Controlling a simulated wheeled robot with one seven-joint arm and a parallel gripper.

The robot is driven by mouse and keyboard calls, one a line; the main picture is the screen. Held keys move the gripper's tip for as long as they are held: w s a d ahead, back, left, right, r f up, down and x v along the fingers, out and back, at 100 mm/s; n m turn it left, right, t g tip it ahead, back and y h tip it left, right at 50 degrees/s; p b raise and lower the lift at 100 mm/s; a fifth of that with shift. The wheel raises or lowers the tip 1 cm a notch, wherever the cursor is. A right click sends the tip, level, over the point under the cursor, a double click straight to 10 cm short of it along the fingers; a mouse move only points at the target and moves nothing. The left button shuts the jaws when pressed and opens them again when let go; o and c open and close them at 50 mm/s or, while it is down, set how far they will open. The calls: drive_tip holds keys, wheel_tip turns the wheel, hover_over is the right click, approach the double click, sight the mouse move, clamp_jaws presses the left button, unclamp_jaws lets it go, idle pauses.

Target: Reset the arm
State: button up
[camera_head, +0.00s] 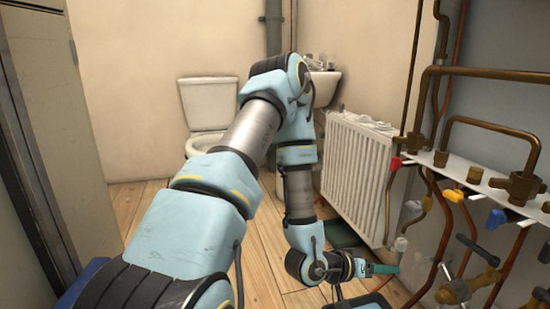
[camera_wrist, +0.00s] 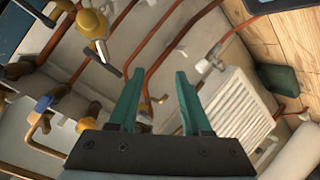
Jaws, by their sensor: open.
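My arm reaches forward and bends down to the right in the head view. My gripper (camera_head: 382,269) is at its lower end, low in front of the pipework and near the radiator's lower right corner. In the wrist view my gripper (camera_wrist: 155,92) shows two green fingers spread apart with nothing between them. Copper pipes (camera_wrist: 155,65) pass behind the fingers. I cannot tell the exact gap between fingertips and pipes.
A white radiator (camera_head: 355,170) stands right of the arm. Copper and brass pipes with valves (camera_head: 520,185) fill the right side. A toilet (camera_head: 210,105) and a sink (camera_head: 325,85) are at the back. A grey panel (camera_head: 45,110) stands at left. Wooden floor (camera_head: 130,205) is clear at left.

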drive_tip(key=w+a+r+n+t+y, duration=0.1)
drive_tip(key=w+a+r+y, duration=0.3)
drive_tip(key=a, duration=0.6)
drive_tip(key=w+a+r+y, duration=0.1)
drive_tip(key=w+a+y, duration=0.4)
drive_tip(key=a, duration=0.5)
drive_tip(key=s+a+r+n+g+y+p, duration=0.1)
drive_tip(key=s+a+r+n+g+y, duration=0.2)
drive_tip(key=a+r, duration=0.35)
drive_tip(key=s+a+r+n+y+p, duration=0.1)
drive_tip(key=s+a+r+n, duration=0.1)
drive_tip(key=s+a+r, duration=0.5)
wheel_tip(320, 180, up, 35)
drive_tip(key=w+p, duration=0.1)
drive_tip(key=p, duration=3.5)
drive_tip(key=shift+w+a+f, duration=0.15)
drive_tip(key=shift+f, duration=0.05)
